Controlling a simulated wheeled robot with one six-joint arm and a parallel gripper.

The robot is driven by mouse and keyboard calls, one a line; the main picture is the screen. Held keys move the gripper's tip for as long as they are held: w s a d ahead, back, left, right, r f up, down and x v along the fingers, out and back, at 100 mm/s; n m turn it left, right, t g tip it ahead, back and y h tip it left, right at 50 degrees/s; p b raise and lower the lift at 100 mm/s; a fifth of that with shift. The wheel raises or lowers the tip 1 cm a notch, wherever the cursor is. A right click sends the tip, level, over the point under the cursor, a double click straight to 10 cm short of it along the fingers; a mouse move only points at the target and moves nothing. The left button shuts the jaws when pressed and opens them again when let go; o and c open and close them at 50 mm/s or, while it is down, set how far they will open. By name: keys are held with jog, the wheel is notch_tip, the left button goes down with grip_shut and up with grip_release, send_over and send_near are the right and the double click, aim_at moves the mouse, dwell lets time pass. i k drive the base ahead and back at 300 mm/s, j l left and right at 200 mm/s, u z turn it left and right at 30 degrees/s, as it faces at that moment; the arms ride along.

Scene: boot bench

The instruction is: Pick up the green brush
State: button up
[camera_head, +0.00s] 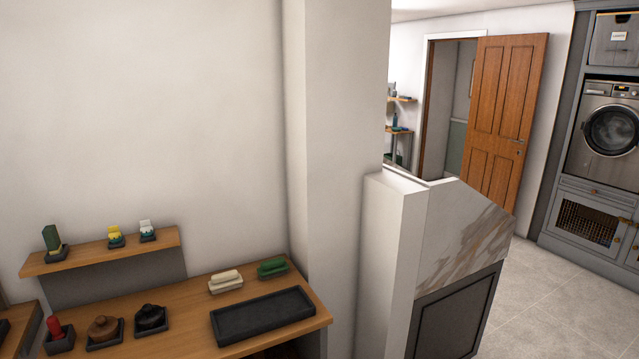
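A small green brush-like object (272,267) lies at the back right of the wooden bench top (190,312), close to the wall corner. A cream object of similar shape (225,282) lies just left of it. Another green thing, an upright block (51,237), stands in a dark holder on the wall shelf at the left. Bristles are too small to make out on any of these. My gripper is not in view.
A dark empty tray (262,316) lies in front of the green and cream objects. Brown (103,328) and black (150,317) lidded-looking items and a red item (55,328) stand at the left. A white pillar (340,150) and half wall bound the bench's right.

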aim_at(278, 266)
jog(key=k+l, duration=0.1)
jog(key=i+j+u, duration=0.25)
jog(key=i+u, duration=0.2)
jog(key=i, duration=0.45)
jog(key=i+l+u, duration=0.1)
jog(key=i+u, duration=0.35)
jog(key=i, duration=0.5)
